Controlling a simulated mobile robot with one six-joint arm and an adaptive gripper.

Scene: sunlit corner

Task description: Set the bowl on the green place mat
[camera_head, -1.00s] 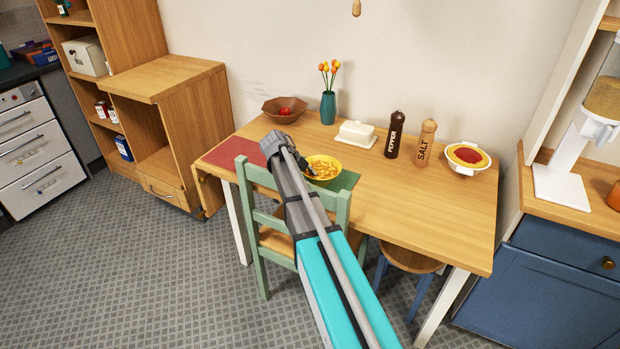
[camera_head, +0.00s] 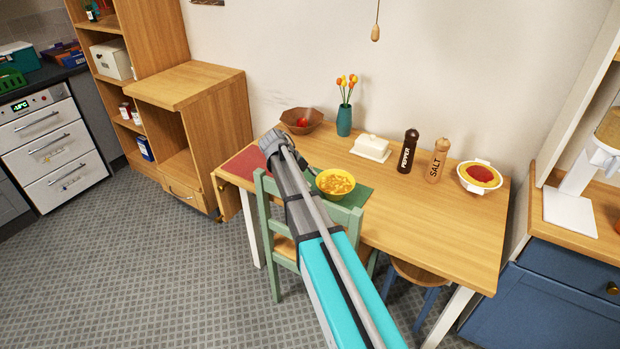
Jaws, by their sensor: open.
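A yellow bowl (camera_head: 335,184) of orange-yellow food sits upright on the green place mat (camera_head: 356,195), on the wooden table. The mat shows at the bowl's right and front, and the chair back and my arm hide part of it. My gripper (camera_head: 311,170) is mostly hidden behind my forearm, with only a small dark part showing just left of the bowl. It is open, and a narrow gap seems to lie between it and the bowl's rim.
A red mat (camera_head: 243,165) lies at the table's left. A brown bowl (camera_head: 298,126), vase (camera_head: 344,121), butter dish (camera_head: 371,148), pepper mill (camera_head: 408,152), salt mill (camera_head: 437,162) and white bowl (camera_head: 479,178) stand behind and right. A green chair (camera_head: 268,215) blocks the front.

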